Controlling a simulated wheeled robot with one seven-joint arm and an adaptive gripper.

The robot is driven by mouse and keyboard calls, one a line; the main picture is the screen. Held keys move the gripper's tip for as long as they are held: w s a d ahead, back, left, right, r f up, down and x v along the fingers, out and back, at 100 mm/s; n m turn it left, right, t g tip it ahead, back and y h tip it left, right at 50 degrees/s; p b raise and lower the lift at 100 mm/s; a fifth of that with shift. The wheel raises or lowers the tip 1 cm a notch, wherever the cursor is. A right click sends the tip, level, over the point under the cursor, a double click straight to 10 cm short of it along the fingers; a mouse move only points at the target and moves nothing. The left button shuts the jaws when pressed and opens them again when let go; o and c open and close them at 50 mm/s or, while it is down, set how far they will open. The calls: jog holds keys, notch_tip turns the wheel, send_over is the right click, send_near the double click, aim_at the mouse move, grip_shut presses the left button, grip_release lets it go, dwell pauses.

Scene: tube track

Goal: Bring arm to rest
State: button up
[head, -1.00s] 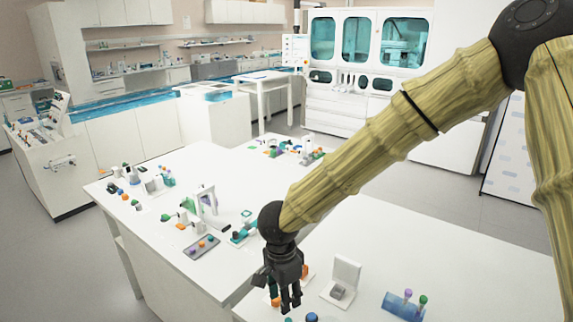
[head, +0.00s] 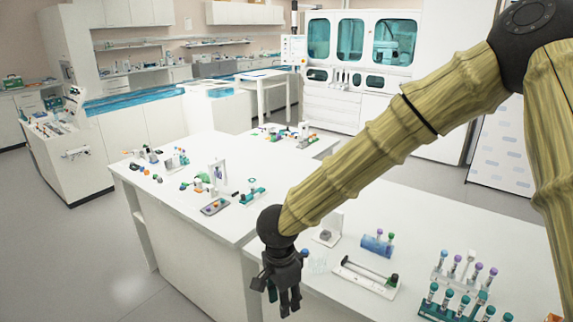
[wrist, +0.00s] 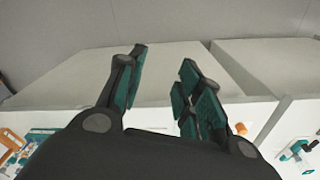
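My arm reaches down and left across the head view, bent at the elbow. My gripper (head: 283,300) hangs pointing down at the bottom of the head view, in front of the near edge of the white bench (head: 215,255). In the wrist view my gripper (wrist: 160,80) shows its dark fingers with teal pads spread apart, with nothing between them. White bench panels and grey floor lie beyond the fingers. No object is seen touching the gripper.
A blue tube rack (head: 376,247), a white stand (head: 328,230), a long tray (head: 367,278) and a teal tube rack (head: 447,310) stand on the right bench. Smaller items lie on the left bench. Grey floor (head: 60,260) is clear at the left.

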jog(key=s+d+f+n+t+h+b, duration=0.15)
jog(key=s+d+f, duration=0.25)
jog(key=d+f, duration=0.55)
jog(key=s+d+f+n+t+h+b, duration=0.1)
jog(key=s+d+f+n, duration=0.4)
jog(key=f, duration=0.8)
jog(key=s+d+f+n+g+y, duration=0.1)
jog(key=s+d+f, duration=0.2)
jog(key=s, duration=0.4)
jog(key=s+d+f+n+y+b, duration=0.1)
jog(key=s+d+f+n, duration=0.1)
jog(key=s+f, duration=0.4)
jog(key=s+d+f+n+g+y, duration=0.1)
jog(key=s+d+f, duration=0.2)
jog(key=s, duration=0.6)
jog(key=shift+s+d+f+g+b, duration=0.3)
jog(key=shift+d+f+g, duration=0.1)
jog(key=shift+f, duration=0.25)
jog(key=shift+n, duration=0.25)
